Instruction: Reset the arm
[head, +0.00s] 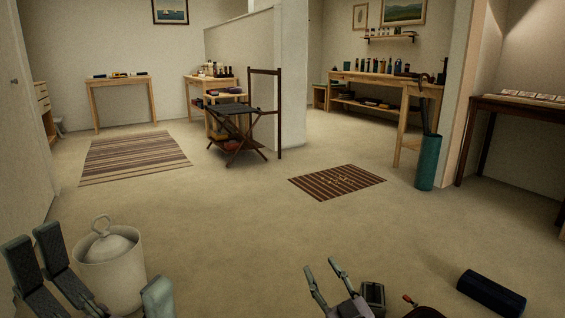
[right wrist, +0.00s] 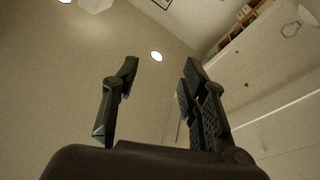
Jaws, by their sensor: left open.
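My left gripper (head: 96,262) is at the bottom left of the head view, in front of a white lidded bin. Its fingers are spread wide and nothing shows between them. My right gripper (head: 320,265) is at the bottom middle of the head view, with two slim fingers apart and pointing away over the bare floor. The right wrist view also shows my right gripper (right wrist: 156,78) with its dark fingers apart and empty. That view faces up to walls and ceiling lights. Most of both arms is out of view.
The white bin (head: 110,272) stands close by my left gripper. A dark blue rounded case (head: 491,293) lies at the lower right. A small striped mat (head: 337,181) lies ahead, and a folding rack (head: 235,108) stands beyond it. The middle floor is clear.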

